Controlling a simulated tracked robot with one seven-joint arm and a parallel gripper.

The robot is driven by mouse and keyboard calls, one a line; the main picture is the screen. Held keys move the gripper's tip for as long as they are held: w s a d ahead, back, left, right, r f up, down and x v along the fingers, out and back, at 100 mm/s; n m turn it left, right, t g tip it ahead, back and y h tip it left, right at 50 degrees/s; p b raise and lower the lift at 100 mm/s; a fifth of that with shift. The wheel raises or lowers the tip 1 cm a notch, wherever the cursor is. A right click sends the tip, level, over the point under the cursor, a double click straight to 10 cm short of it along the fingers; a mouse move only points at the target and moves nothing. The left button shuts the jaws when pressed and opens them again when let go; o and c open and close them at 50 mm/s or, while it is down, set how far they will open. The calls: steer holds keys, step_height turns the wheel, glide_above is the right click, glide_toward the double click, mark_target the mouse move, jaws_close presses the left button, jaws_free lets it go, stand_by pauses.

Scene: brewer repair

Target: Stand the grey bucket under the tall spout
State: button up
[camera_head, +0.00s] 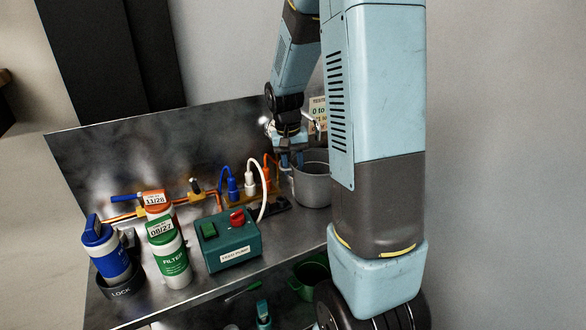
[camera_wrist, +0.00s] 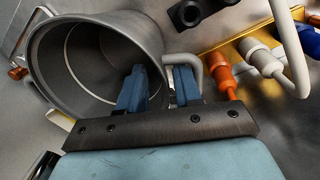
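The grey bucket (camera_head: 314,188) stands on the metal bench, partly hidden by my arm in the head view. In the wrist view the bucket (camera_wrist: 60,80) fills the upper left, its open mouth towards the camera. My gripper (camera_head: 291,160) is at the bucket's left rim. In the wrist view my gripper (camera_wrist: 160,92) has its blue fingers apart, one over the bucket's mouth and one outside its wall. A bent grey bar (camera_wrist: 184,60), perhaps the bucket's handle, is by the outer finger. I cannot make out the tall spout clearly.
Left of the bucket are blue, white and orange plugs (camera_head: 249,184) with a looping white cable. A green box (camera_head: 228,242) with a red knob and several filter bottles (camera_head: 173,262) stand further left. A green container (camera_head: 311,279) is below the bench top.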

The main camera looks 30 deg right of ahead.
step_height(320, 180, up, 11)
steer(key=a, duration=0.1)
steer(key=s+a+r+n+t, duration=0.2)
steer(key=s+a+r+t, duration=0.1)
steer(key=s, duration=0.8)
steer(key=s+a+r+n+t+y, duration=0.1)
steer(key=s+a+r, duration=0.4)
steer(key=s, duration=0.6)
steer(key=shift+s+a+n+t, duration=0.15)
steer(key=shift+a+n+t, duration=0.35)
steer(key=shift+t, duration=0.5)
steer(key=shift+d, duration=0.1)
